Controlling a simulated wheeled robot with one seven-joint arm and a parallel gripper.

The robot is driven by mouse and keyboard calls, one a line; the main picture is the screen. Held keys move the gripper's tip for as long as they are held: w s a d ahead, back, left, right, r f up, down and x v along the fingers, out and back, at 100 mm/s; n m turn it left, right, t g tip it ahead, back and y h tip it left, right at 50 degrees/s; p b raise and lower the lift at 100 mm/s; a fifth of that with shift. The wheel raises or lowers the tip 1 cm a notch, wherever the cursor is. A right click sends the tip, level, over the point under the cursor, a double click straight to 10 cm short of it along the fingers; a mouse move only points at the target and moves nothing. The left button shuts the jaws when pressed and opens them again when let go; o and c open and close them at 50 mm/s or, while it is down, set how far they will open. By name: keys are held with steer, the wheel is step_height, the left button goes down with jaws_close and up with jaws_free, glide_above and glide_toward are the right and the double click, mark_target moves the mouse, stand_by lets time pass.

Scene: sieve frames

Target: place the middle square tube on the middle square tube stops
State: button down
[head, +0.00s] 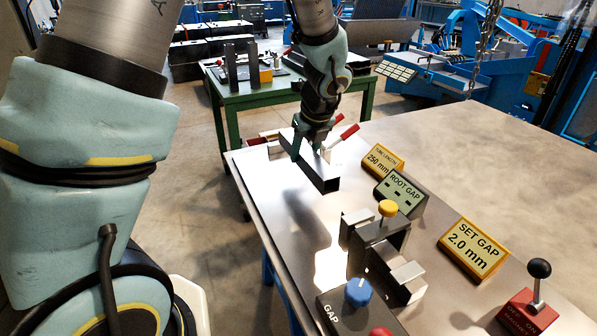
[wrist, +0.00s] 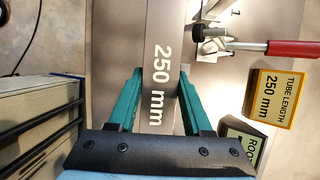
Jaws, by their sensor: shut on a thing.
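My gripper (head: 312,146) is shut on a grey square tube (head: 322,178) and holds it above the metal table top. The tube's open dark end points toward the camera. In the wrist view the tube (wrist: 161,35) runs lengthwise between my green fingers (wrist: 160,85), with "250 mm" printed on its upper face. Metal blocks with a yellow knob (head: 388,208) stand on the table nearer the camera, apart from the tube. I cannot tell which parts are the middle square tube stops; the arm and tube hide part of the table behind them.
Red-handled clamps (head: 346,133) stand near the tube's far end; one handle (wrist: 292,48) shows in the wrist view. Signs reading "250 mm" (head: 383,161), "ROOT GAP" (head: 401,192) and "SET GAP 2.0 mm" (head: 474,248) line the right. A GAP box (head: 343,318) and a red-based lever (head: 529,314) stand in front.

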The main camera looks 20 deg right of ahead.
mark_target(295, 178)
step_height(295, 178, down, 7)
steer(key=shift+r, duration=0.15)
steer(key=shift+w, duration=0.35)
steer(key=w+p, duration=0.1)
steer(key=w+f+p, duration=0.1)
steer(key=w, duration=0.1)
steer(key=shift+w+a, duration=0.15)
steer(key=shift+a, duration=0.05)
steer(key=shift+f, duration=0.15)
steer(key=shift+f, duration=0.15)
steer(key=shift+c, duration=1.6)
jaws_free()
